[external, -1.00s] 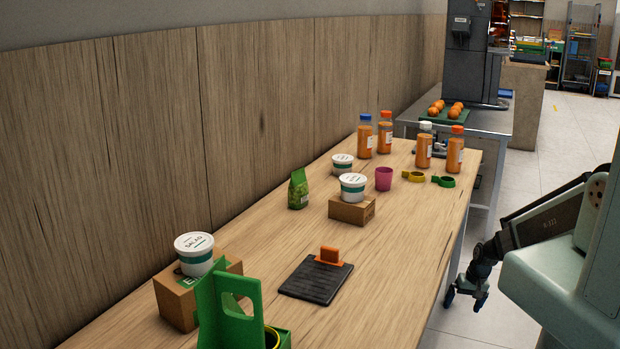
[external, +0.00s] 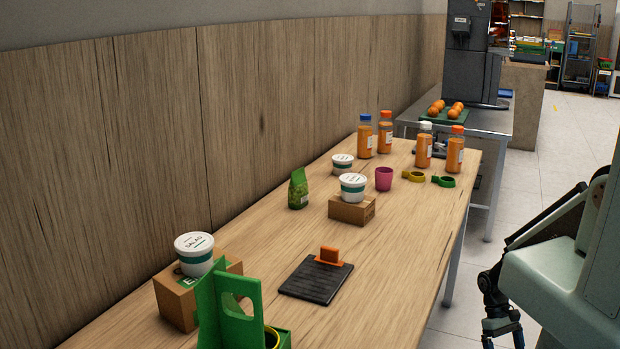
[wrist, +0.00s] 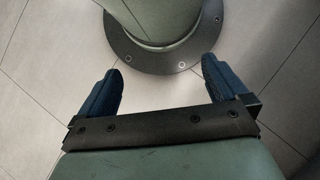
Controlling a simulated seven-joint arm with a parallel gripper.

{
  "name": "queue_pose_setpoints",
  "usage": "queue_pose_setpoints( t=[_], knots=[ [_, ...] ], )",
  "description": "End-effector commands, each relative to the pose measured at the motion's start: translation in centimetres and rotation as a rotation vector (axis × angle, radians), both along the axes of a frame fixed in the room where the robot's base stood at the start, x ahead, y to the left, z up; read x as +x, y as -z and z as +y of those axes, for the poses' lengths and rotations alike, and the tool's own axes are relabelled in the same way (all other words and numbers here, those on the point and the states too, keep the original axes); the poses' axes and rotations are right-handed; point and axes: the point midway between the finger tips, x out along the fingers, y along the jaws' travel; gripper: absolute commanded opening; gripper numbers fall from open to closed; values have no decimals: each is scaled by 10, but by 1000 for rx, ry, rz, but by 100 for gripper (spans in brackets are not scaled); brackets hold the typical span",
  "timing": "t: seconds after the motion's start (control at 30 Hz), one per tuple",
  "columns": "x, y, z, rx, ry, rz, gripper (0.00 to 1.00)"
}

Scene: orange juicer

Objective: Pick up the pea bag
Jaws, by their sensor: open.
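The pea bag (external: 298,189) is a small green pouch standing upright on the wooden table, toward the wall side, left of a cardboard box with a white tub on it. My gripper (external: 503,335) is off the table's right side, low over the floor and well apart from the bag. In the wrist view my gripper (wrist: 160,88) has its two dark blue fingers spread wide with nothing between them. The bag is not in the wrist view, which shows floor tiles and my base.
The table (external: 400,262) also holds a cardboard box (external: 351,210), a white tub (external: 342,164), a pink cup (external: 384,179), several juice bottles (external: 365,137), a black board (external: 315,281) and a green carrier (external: 222,310). Bare wood lies in front of the bag.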

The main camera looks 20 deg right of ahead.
Motion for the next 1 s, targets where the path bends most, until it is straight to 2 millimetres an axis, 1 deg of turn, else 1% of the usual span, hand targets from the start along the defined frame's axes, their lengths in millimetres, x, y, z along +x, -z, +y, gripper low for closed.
queue_pose_setpoints(
  t=[0.13,0.2,0.23,0.43,0.5,0.57,0.67,0.7,0.77,0.8,0.87,0.9,0.97,1.0],
  knots=[
    [0,0,0,0,1,-1,100],
    [0,0,0,0,1,-1,94],
    [0,0,0,0,1,-1,94],
    [1,0,0,0,4,-3,94],
    [7,2,0,-3,22,-17,94],
    [19,6,-1,-8,62,-43,94],
    [57,15,-5,-26,186,-127,94],
    [78,18,-8,-36,257,-170,94],
    [112,22,-16,-50,376,-242,94],
    [137,23,-22,-58,463,-291,94],
    [174,23,-35,-70,594,-365,94],
    [198,22,-45,-76,682,-411,94],
    [234,18,-63,-82,816,-479,94],
    [257,14,-76,-85,906,-522,94]
  ],
)
